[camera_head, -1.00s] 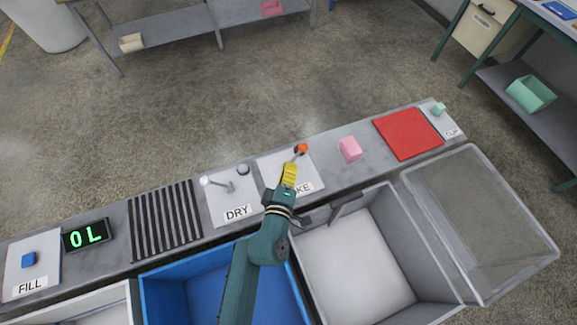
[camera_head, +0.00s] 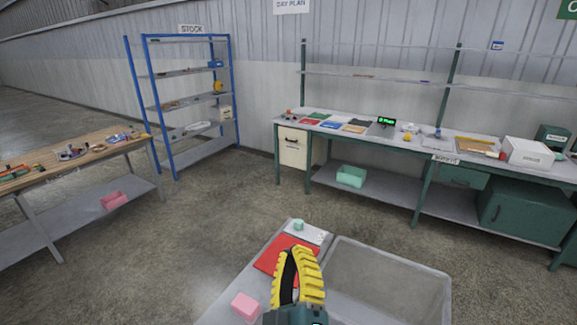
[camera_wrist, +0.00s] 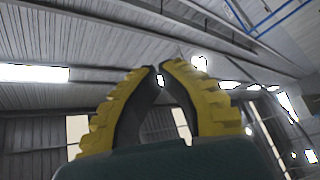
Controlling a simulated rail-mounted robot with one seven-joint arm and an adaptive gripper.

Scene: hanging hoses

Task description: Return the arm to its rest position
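My gripper (camera_head: 297,251) stands at the bottom centre of the head view, with its yellow ribbed fingers pointing up. It shows in front of the grey bench top, and the red mat (camera_head: 268,262) is partly hidden behind it. In the wrist view my gripper (camera_wrist: 161,68) points at the roof. Its two curved fingers come together at the tips, with only a sliver between them. Nothing is held.
A pink block (camera_head: 245,306) sits on the bench left of my gripper, and a clear-lidded bin (camera_head: 390,280) is to the right. Beyond open floor stand a wooden workbench (camera_head: 75,165), a blue rack (camera_head: 185,105) and a long green-legged bench (camera_head: 410,135).

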